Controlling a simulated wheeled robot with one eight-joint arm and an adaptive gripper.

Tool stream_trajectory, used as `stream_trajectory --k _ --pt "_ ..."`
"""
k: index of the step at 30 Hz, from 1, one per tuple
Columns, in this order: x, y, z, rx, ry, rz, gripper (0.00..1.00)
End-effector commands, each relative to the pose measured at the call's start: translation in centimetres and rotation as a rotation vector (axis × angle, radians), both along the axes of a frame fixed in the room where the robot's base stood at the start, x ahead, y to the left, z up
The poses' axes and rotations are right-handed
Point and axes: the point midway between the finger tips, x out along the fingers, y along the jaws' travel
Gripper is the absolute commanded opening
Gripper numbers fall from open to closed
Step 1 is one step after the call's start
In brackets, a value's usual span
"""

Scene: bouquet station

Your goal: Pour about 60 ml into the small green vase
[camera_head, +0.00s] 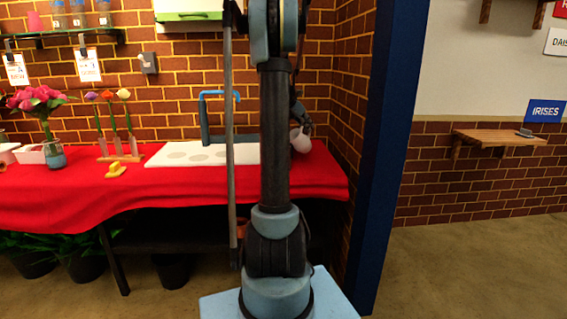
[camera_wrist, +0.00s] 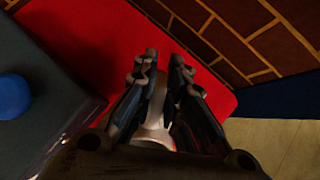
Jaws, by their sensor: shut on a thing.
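My gripper (camera_head: 304,127) is at the right end of the red-covered table, partly hidden behind my own arm. It is shut on a pale, rounded vessel (camera_head: 300,141), which looks tilted. In the wrist view my gripper (camera_wrist: 164,68) has its two dark fingers on either side of the same pale vessel (camera_wrist: 154,125). The vessel's opening and contents cannot be made out. I cannot pick out a small green vase in either view; my arm hides part of the table.
A white board (camera_head: 185,154) with round spots lies mid-table, with a dark unit and blue pipe (camera_head: 220,94) behind it. A flower stand (camera_head: 120,158) and a vase of pink flowers (camera_head: 55,157) stand left. The brick wall and blue post (camera_head: 393,150) bound the right.

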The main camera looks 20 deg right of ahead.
Motion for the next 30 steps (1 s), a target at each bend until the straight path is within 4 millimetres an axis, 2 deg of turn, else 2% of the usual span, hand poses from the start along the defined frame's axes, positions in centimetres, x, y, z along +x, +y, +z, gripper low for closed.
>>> stream_trajectory --k 11,21,30 --pt "0.3 -1.2 -1.2 0.114 0.028 -0.002 0.00" --pt "0.9 -3.2 -4.5 0.255 0.066 -0.002 0.00" --pt "1.4 -5.2 -6.5 0.415 0.108 -0.003 0.00"
